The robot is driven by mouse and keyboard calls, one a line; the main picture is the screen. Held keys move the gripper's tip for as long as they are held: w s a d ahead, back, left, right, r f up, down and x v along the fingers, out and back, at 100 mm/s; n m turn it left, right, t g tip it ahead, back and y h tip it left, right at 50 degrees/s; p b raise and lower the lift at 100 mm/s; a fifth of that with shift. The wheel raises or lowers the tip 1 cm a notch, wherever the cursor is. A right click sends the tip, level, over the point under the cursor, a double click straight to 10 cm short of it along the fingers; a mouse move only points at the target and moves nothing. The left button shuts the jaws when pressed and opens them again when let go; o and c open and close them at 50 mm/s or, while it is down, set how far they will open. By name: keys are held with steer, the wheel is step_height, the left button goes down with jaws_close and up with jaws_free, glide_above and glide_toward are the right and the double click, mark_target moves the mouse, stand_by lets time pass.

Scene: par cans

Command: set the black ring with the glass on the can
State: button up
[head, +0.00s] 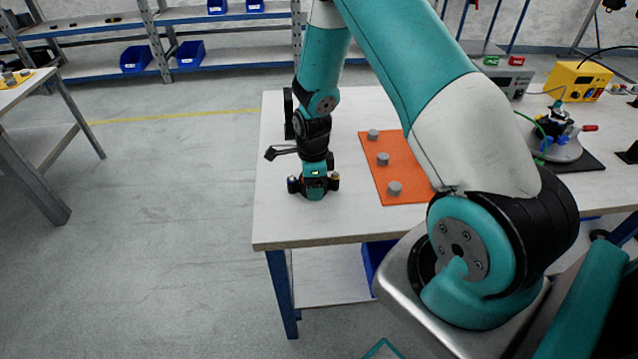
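My gripper (314,186) points down, low over the left part of the white table. It is small and dark in this view, and I cannot tell whether its fingers are open or hold something. I cannot make out the black ring with the glass or the par can; the gripper or my arm may hide them. Three small grey cylinders stand in a row on an orange mat (413,191) to the right of the gripper: a back one (373,134), a middle one (383,159) and a front one (394,188).
The white table (300,229) has bare surface in front of the gripper. My arm covers its middle. A yellow box (578,80) and a round device with a green hose (562,148) stand at the right. Shelves with blue bins (191,54) are behind; another table (22,92) is far left.

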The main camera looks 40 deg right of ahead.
steer(key=shift+r, duration=0.2)
steer(key=shift+r+p, duration=2.35)
steer(key=shift+r, duration=0.5)
